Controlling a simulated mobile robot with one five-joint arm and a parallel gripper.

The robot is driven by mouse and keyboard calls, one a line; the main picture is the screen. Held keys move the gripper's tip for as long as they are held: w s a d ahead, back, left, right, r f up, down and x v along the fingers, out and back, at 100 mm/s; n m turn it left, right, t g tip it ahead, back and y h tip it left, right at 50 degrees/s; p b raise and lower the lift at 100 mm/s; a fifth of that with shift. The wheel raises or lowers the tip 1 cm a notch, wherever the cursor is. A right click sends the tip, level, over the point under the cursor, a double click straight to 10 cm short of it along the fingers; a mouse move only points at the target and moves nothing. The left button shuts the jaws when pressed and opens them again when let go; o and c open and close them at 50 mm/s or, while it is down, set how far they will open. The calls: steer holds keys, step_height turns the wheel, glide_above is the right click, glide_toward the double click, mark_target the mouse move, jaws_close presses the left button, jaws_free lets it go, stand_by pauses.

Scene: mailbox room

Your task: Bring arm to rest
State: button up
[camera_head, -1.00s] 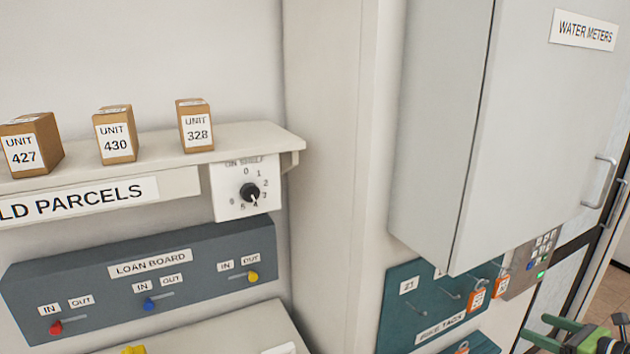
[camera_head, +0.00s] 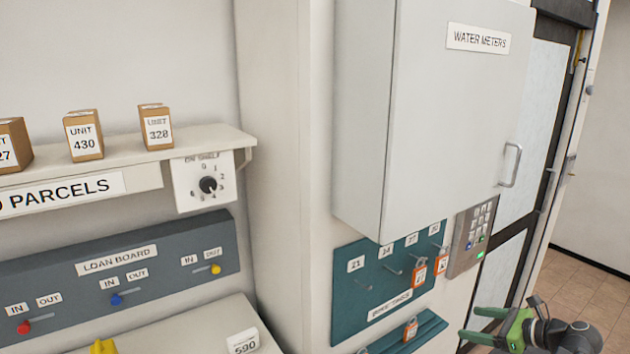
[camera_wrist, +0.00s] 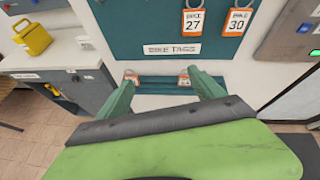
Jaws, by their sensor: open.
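My gripper (camera_head: 476,325) shows at the lower right of the head view, with green fingers pointing left and a dark wrist behind. In the wrist view my gripper (camera_wrist: 166,84) has its two fingers spread apart with nothing between them. Beyond the fingertips is a teal ledge (camera_wrist: 150,86) with orange-and-white tags on it. The fingers appear apart from the ledge, though the exact gap is hard to tell. Most of my arm is out of the head view.
The bike tags board (camera_head: 345,300) is on the wall left of my gripper, with tags on hooks. The water meters cabinet (camera_head: 450,110) juts out above it. A keypad (camera_head: 470,240) is beside the board. A parcel shelf (camera_head: 215,140) and loan board (camera_head: 60,275) are at left. Open floor (camera_head: 590,290) shows at right.

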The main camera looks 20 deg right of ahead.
steer(key=w+a+f+n+g+b, duration=0.1)
steer(key=w+a+f+n+g, duration=0.3)
steer(key=a, duration=0.5)
steer(key=w+a+f+n+g+y+b, duration=0.1)
steer(key=w+a+f+n+g, duration=0.1)
steer(key=w+a+f+n, duration=0.45)
steer(key=w+a+f+n+g+b, duration=0.1)
steer(key=a+f+n+g+b, duration=0.3)
steer(key=a, duration=0.7)
steer(key=a+f+n+g+h, duration=0.1)
steer(key=a+f+n+h, duration=0.1)
steer(key=a+n, duration=0.6)
steer(key=a+f+n+g+h, duration=0.1)
steer(key=a+f+n+h, duration=0.2)
steer(key=a+n, duration=0.5)
steer(key=shift+s+a, duration=0.15)
steer(key=shift+a, duration=1.4)
